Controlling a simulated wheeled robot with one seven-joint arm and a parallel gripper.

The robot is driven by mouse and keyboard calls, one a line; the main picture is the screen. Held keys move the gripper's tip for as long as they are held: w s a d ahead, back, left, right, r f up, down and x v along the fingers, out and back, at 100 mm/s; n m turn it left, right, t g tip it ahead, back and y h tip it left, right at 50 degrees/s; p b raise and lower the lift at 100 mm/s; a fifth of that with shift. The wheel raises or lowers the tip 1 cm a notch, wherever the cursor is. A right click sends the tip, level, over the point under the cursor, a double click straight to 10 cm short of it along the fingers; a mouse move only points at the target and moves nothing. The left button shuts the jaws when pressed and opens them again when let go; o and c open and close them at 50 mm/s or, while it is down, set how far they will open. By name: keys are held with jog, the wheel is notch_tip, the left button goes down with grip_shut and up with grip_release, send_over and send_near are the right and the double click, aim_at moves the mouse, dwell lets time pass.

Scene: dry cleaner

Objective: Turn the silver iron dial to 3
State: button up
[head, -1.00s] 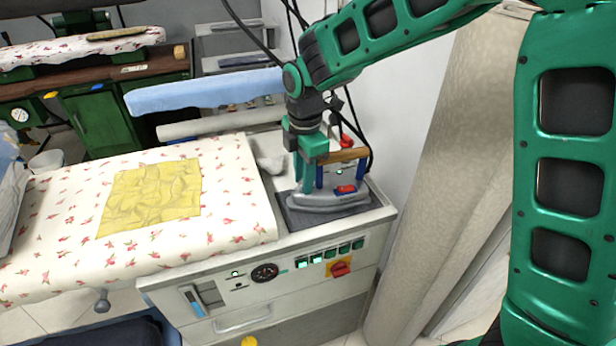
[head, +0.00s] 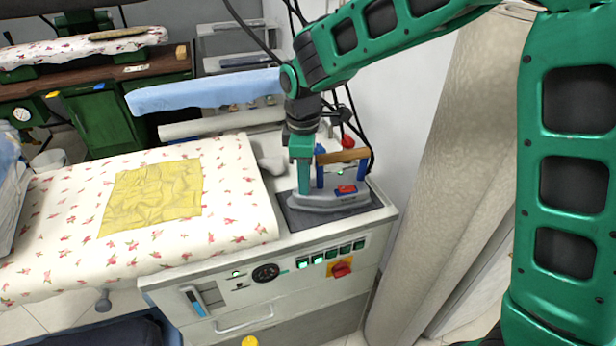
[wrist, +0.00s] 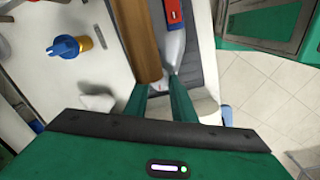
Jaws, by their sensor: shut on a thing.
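The silver iron (head: 328,201) stands on a dark pad (head: 300,219) at the right end of the ironing table. It has a wooden handle (head: 343,156) on blue posts and a red-and-blue block (head: 346,190) on its body. My gripper (head: 304,191) points down at the iron's left end, beside the handle. In the wrist view my fingertips (wrist: 165,84) come close together at the silver body (wrist: 174,52), with the wooden handle (wrist: 144,40) just left. The iron's dial is hidden between the fingertips, so its number cannot be read.
A floral ironing board (head: 235,215) with a yellow cloth (head: 155,195) lies left of the iron. A control panel (head: 300,268) with a red knob (head: 341,269) is below. The wall and hanging cables are close behind. A blue-and-yellow knob (wrist: 66,48) shows in the wrist view.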

jog(key=shift+a+r, duration=0.1)
jog(key=shift+a, duration=0.05)
jog(key=o, duration=1)
jog(key=shift+c, duration=0.2)
jog(key=shift+o, duration=0.5)
notch_tip(320, 180, up, 11)
jog(key=shift+s+f, duration=0.2)
